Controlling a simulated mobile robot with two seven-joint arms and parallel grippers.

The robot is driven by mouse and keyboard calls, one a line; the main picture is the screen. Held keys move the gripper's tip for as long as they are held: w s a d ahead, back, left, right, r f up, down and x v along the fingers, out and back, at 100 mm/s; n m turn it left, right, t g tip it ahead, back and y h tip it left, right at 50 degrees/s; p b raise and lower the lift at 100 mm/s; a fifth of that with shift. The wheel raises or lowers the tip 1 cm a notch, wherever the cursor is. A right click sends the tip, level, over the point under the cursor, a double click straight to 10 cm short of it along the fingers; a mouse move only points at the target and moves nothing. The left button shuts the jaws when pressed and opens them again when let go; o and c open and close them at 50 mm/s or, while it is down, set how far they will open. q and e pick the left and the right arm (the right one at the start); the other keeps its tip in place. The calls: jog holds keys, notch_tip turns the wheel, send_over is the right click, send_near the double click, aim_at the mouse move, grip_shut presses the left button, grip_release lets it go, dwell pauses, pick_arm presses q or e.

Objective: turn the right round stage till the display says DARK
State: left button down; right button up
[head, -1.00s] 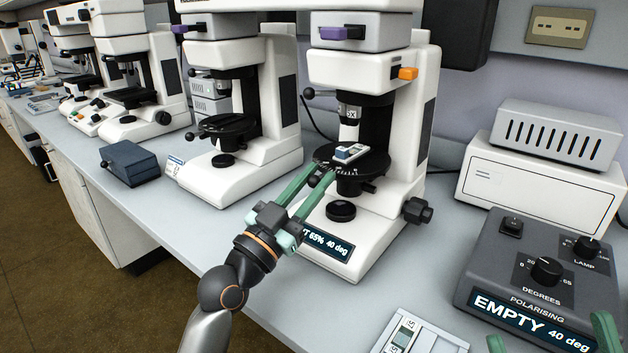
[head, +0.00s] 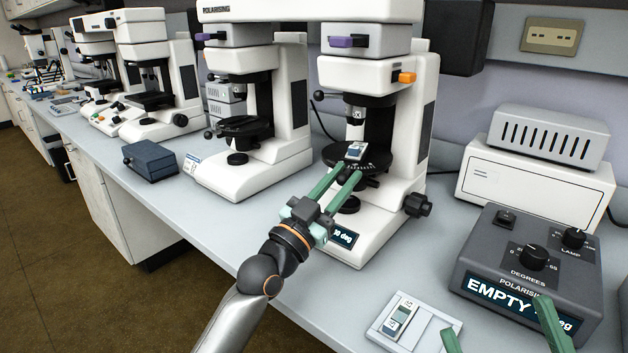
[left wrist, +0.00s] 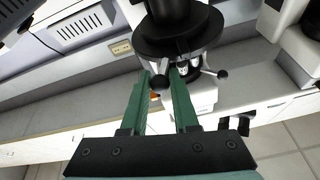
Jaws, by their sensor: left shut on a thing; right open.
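The right round stage (head: 372,168) is a black disc on the right microscope, with a white-edged slide (head: 355,151) on top. My left gripper (head: 341,176) reaches its front edge. In the left wrist view, its green fingers are shut on a black ball knob (left wrist: 159,83) below the dark stage disc (left wrist: 180,46). The microscope's display (head: 345,238) is partly covered by my left gripper; only its end, with "deg", shows. My right gripper (head: 500,335) is open and empty at the bottom right, its fingers wide apart.
A white tray (head: 382,322) with a slide lies in front. Another microscope (head: 275,160) stands left.

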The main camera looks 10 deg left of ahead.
pick_arm(q)
jog(key=shift+s+d+r+p, duration=0.1)
jog(key=shift+d+r+p, duration=0.05)
jog(key=shift+d+p, duration=0.2)
jog(key=shift+d, duration=0.35)
jog(key=c, duration=0.7)
grip_release()
jog(key=shift+a+f, duration=0.15)
jog(key=shift+f, duration=0.1)
